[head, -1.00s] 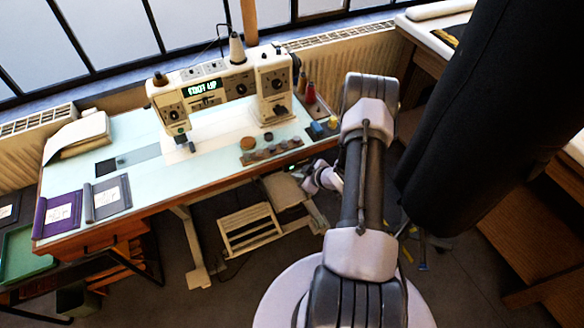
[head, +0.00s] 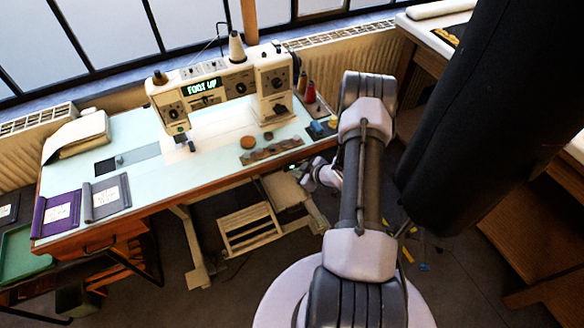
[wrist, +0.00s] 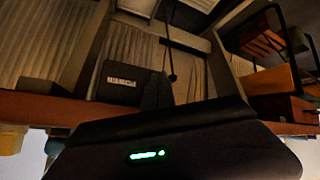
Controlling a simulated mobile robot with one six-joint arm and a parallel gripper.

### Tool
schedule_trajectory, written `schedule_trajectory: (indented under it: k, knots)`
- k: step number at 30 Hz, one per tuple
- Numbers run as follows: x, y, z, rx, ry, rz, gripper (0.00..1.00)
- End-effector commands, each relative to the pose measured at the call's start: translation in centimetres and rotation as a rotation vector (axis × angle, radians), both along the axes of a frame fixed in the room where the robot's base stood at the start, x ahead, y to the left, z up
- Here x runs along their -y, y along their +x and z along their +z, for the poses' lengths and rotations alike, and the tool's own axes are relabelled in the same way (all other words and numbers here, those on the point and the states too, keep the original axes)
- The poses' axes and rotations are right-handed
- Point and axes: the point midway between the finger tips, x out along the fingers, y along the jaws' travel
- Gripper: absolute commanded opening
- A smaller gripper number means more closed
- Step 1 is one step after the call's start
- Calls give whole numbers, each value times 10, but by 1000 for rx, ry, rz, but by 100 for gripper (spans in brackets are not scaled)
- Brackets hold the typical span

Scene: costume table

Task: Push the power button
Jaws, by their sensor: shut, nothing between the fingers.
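The sewing machine (head: 222,87) stands on the pale table (head: 140,180), its green display (head: 202,87) lit with text that seems to read "FOOT UP". I cannot make out a power button in either view. My gripper (wrist: 155,80) is shut and empty, a dark shape at the bottom of the wrist view with a small green light on its body. Ahead of its fingers, under the table, is a dark box (wrist: 125,86) with a pale label. Whether the fingers touch the box I cannot tell. In the head view my gripper is small and partly hidden beside the table's front edge.
A cord (wrist: 169,50) hangs near the box. A slatted pedal (head: 248,228) and pale legs stand under the table. Thread spools (head: 310,92) and a strip of small round items (head: 270,151) lie near the table's right end. A dark hanging form (head: 470,110) fills the right.

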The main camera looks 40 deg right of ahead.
Motion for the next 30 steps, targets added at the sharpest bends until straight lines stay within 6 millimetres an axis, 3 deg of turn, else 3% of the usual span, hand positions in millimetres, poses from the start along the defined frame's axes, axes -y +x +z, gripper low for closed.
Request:
schedule_trajectory:
  k: [30]
  knots:
    - [3, 9, 0, -1, 0, -2, 0]
